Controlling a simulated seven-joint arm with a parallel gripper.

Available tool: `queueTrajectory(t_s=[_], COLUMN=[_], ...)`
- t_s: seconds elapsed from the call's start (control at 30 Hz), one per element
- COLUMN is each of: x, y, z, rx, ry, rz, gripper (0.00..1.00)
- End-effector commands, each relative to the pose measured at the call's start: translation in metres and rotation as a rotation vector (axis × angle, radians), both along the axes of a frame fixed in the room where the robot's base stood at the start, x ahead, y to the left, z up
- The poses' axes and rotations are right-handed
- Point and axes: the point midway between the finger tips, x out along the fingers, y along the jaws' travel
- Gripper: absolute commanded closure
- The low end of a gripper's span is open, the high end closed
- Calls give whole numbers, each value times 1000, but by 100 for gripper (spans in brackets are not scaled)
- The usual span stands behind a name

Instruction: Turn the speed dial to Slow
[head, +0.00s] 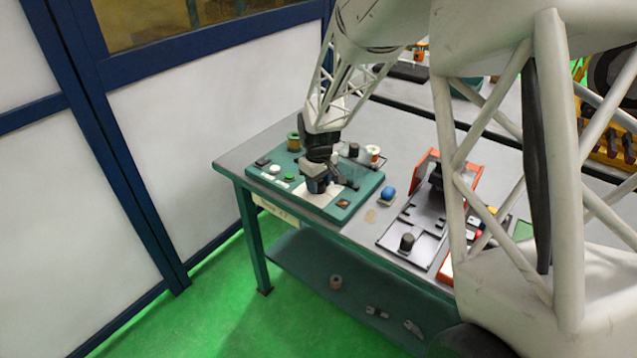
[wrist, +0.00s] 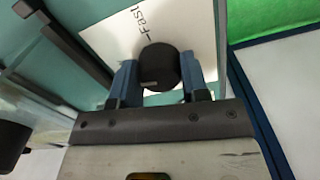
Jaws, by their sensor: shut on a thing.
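The speed dial is a round black knob (wrist: 160,66) on a white label plate (wrist: 188,28) in the wrist view. The handwritten word "Fast" and a short line show on the plate just above the knob. A small pale mark shows on the knob's lower left; I cannot tell for sure which setting it marks. No "Slow" lettering is visible. My gripper (wrist: 160,88) is shut on the knob, with one blue finger on each side. In the head view my gripper (head: 317,186) points down over the green control panel (head: 318,203) and hides the dial.
The panel carries a white button (head: 274,169), a green button (head: 290,177) and spools at its back edge. A blue knob (head: 388,191) lies to its right on the grey table (head: 235,161). An orange-framed fixture (head: 436,165) stands further right.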

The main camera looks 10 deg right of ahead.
Motion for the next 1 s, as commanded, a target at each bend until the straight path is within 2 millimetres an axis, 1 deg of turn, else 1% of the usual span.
queueTrajectory(t_s=[0.2,0.37,0.87,0.9,0.97,1.0], x=[1,1,1,1,1,1], y=[0,0,0,0,0,0], z=[1,1,1,1,1,1], rx=[0,0,0,0,0,0], ry=[-2,-1,-2,-2,-1,-1], rz=[130,182,203,203,203,203], gripper=[82,82,82,52,43,37])
